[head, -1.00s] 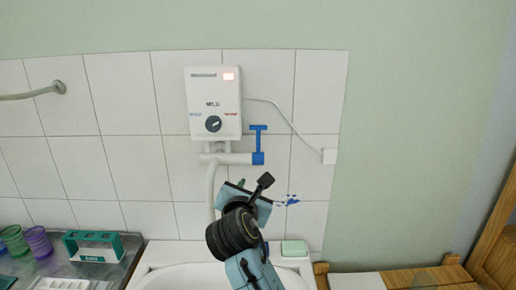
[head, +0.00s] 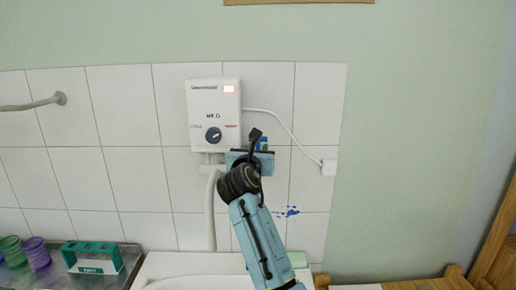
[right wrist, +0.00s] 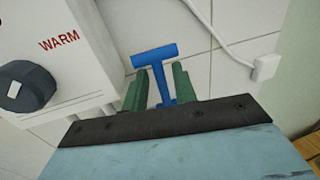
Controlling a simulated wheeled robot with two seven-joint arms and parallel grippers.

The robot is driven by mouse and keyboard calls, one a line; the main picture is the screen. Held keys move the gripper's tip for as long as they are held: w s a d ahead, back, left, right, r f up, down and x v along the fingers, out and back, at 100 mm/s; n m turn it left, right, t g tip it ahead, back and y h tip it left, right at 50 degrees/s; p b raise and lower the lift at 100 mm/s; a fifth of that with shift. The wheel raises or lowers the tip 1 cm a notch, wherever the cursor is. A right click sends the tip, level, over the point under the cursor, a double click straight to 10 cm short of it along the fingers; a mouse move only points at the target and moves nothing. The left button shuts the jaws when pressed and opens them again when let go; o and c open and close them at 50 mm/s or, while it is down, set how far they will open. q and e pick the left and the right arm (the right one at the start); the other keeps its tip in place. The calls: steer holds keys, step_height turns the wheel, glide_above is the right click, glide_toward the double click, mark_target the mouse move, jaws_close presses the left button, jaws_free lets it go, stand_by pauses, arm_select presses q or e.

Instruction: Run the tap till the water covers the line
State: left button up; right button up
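The blue tap handle (right wrist: 158,68), T-shaped, stands upright in the right wrist view between the two green fingers of my right gripper (right wrist: 158,88). The fingers are open, one on each side of its stem, with small gaps showing. In the head view my right gripper (head: 250,150) covers most of the blue tap (head: 263,143); only a bit shows behind it. The white basin (head: 185,283) is at the bottom edge, mostly cut off. No water and no line can be seen. My left gripper is out of view.
A white water heater (head: 214,105) with a dark dial (head: 213,135) hangs left of the tap. Its cable runs to a wall box (head: 329,167). A green box (head: 92,258) and coloured cups (head: 36,253) stand at lower left. A wall rail (head: 40,103) is far left.

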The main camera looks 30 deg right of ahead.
steer(key=shift+x, duration=1)
steer(key=shift+a, duration=0.1)
jaws_close()
